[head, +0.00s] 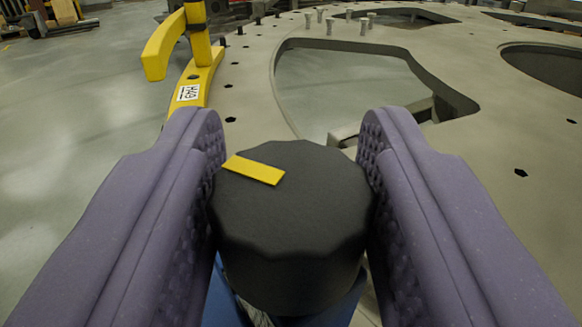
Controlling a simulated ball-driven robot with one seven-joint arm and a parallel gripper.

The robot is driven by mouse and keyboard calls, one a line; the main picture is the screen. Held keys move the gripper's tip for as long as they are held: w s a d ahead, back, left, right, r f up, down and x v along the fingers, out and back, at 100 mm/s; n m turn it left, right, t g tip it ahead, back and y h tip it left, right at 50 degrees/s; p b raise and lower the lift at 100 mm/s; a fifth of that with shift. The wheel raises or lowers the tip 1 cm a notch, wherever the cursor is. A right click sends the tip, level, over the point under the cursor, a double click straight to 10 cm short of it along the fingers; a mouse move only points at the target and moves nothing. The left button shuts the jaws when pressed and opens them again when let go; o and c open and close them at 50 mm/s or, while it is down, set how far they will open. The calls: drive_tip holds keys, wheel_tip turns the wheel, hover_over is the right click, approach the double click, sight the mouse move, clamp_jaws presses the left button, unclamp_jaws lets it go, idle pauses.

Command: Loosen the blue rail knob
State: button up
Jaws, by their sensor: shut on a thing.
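The knob (290,225) is a round, dark grey to black grip with a scalloped edge and a yellow stripe (254,169) on its top. The stripe runs from the upper left edge towards the middle. Blue parts (226,300) show below the knob, partly hidden by it and by the fingers. My gripper (291,190) has two purple, textured fingers, one on each side of the knob. It is shut on the knob, with both finger pads against its sides.
A large beige plate (470,150) with big cutouts and small holes spreads behind and to the right. A yellow curved rail (203,75) with an upright and a label stands at its left edge. Several pale pegs (330,25) stand farther back. Grey floor lies left.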

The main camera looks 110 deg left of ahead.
sight(324, 275)
drive_tip(key=shift+n+g+h, duration=1)
drive_tip(key=shift+n+g, duration=0.4)
drive_tip(key=shift+g, duration=0.6)
drive_tip(key=o, duration=0.9)
drive_tip(key=shift+o, duration=0.2)
drive_tip(key=p+v, duration=0.1)
drive_tip(key=v, duration=0.7)
drive_tip(key=shift+w+a, duration=0.1)
drive_tip(key=shift+a, duration=0.05)
